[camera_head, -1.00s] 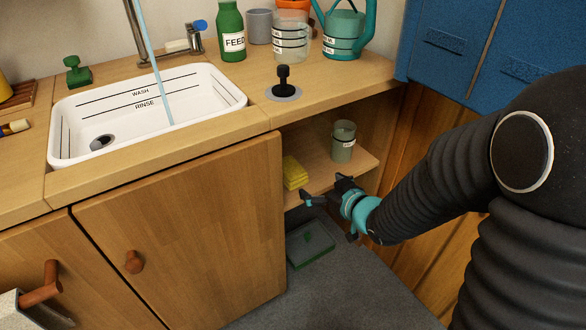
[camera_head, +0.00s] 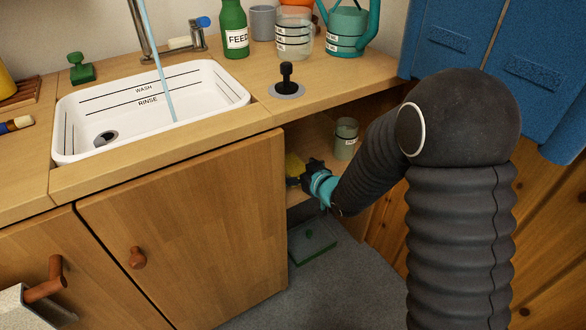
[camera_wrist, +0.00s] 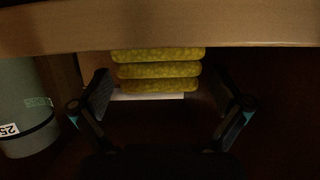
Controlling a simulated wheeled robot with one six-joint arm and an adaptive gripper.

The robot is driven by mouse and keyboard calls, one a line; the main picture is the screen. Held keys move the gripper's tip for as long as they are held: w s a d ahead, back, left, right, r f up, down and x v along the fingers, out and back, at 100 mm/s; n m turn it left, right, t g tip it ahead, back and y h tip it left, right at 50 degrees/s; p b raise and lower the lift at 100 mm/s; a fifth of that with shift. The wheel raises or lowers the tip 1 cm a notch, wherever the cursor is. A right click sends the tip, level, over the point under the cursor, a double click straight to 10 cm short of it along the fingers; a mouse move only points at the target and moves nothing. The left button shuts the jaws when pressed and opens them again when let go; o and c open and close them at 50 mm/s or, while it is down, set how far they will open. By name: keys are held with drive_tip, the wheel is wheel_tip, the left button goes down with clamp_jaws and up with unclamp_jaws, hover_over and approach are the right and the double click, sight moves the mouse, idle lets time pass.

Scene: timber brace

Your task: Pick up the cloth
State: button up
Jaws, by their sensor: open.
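The cloth is yellow and folded in several layers. In the head view the cloth (camera_head: 292,166) lies on the open shelf under the counter, partly hidden by my gripper. My gripper (camera_head: 303,178) is at the front of the shelf, right by the cloth. In the wrist view my gripper (camera_wrist: 162,108) is open and empty, one finger on each side. I cannot tell whether a finger touches the cloth.
A grey-green cup (camera_head: 345,139) stands on the shelf to the right; it is at the left in the wrist view (camera_wrist: 25,105). A cabinet door (camera_head: 190,220) bounds the left. A green tray (camera_head: 312,245) lies below.

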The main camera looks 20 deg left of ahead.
drive_tip(key=shift+x, duration=1.2)
drive_tip(key=c, duration=1)
